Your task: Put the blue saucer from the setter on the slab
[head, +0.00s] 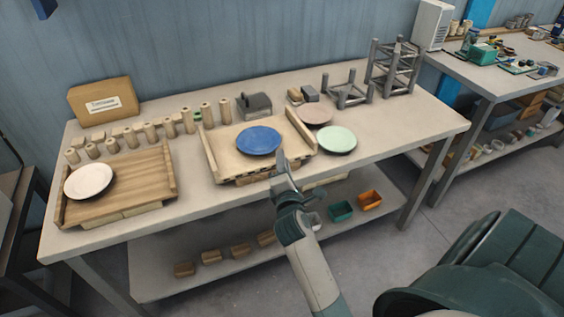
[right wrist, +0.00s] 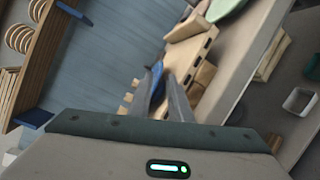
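The blue saucer (head: 259,140) lies in the pale wooden tray with raised sides (head: 222,165), near the middle of the bench. My right gripper (head: 282,158) is at the saucer's near right rim. In the right wrist view its two fingers (right wrist: 162,85) stand close together, with a bit of the blue saucer (right wrist: 156,69) showing at their tips. I cannot tell whether they grip the rim. A browner wooden board (head: 135,183) on the left bears a white saucer (head: 88,180). Which one is the slab is not marked. My left gripper is out of view.
A mint saucer (head: 337,139) lies right of the tray, with a pinkish saucer (head: 316,115) behind it. Several wooden cylinders (head: 170,127) and a cardboard box (head: 103,102) line the back. Grey racks (head: 392,68) stand at the back right.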

